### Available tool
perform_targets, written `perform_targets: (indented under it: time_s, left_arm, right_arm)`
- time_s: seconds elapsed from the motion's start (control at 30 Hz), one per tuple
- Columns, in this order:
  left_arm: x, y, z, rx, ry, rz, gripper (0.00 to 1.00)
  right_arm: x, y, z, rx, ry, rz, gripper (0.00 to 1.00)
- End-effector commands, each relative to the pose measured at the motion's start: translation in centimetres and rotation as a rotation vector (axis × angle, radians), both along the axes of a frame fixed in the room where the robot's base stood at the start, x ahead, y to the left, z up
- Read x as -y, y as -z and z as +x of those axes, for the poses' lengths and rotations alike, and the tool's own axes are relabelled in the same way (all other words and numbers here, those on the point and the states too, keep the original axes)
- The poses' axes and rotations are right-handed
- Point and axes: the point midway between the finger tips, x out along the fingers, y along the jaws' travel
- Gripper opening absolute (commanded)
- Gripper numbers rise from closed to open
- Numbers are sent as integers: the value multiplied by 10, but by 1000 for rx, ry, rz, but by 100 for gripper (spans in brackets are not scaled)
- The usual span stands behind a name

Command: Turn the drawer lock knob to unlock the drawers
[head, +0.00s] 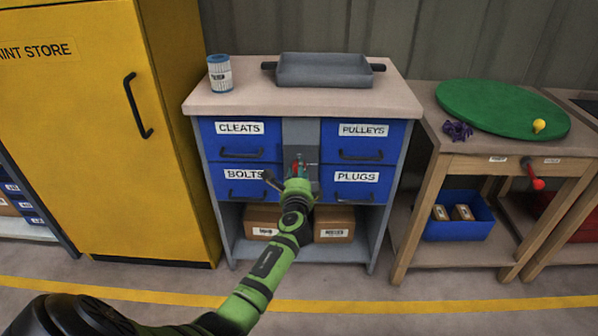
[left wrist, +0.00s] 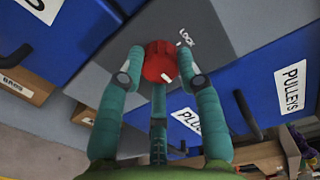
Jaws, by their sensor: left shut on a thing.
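The red drawer lock knob (left wrist: 160,62) sits on the grey centre panel (head: 300,135) between the blue drawers. My left gripper (left wrist: 160,70) is shut on the knob, with teal fingers on either side of it. In the head view my left gripper (head: 299,172) reaches the panel and mostly hides the knob. A white mark shows on the knob's face, and the word LOCK is printed on the panel beside it. The drawers CLEATS (head: 240,140), PULLEYS (head: 363,142), BOLTS (head: 243,182) and PLUGS (head: 355,184) look shut. My right gripper is not in view.
A grey tray (head: 325,70) and a blue-white can (head: 220,74) stand on the cabinet top. Brown boxes (head: 334,225) sit on the lower shelf. A yellow cabinet (head: 110,180) stands left. A wooden bench (head: 500,150) with a green disc (head: 490,108) stands right.

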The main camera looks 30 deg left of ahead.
Motion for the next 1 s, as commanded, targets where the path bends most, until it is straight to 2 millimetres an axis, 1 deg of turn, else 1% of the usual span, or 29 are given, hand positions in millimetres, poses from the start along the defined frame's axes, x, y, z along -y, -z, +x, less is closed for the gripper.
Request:
perform_targets:
  time_s: [0.03,0.43,0.47,0.5,0.53,0.87,1.0]
  left_arm:
    - [-5,1,-2,-7,-13,5,3]
    - [-6,1,-2,-9,-14,8,3]
    - [-6,1,-2,-9,-14,8,39]
    - [-6,1,-2,-8,-14,9,55]
    - [-5,1,-2,-8,-13,9,59]
    - [-2,0,-1,-5,-5,8,59]
    - [4,0,-9,-4,-4,7,59]
  right_arm:
    - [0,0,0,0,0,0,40]
    - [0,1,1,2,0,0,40]
    - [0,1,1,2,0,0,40]
    - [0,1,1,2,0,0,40]
    - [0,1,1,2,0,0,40]
    - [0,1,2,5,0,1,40]
    - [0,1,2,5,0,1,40]
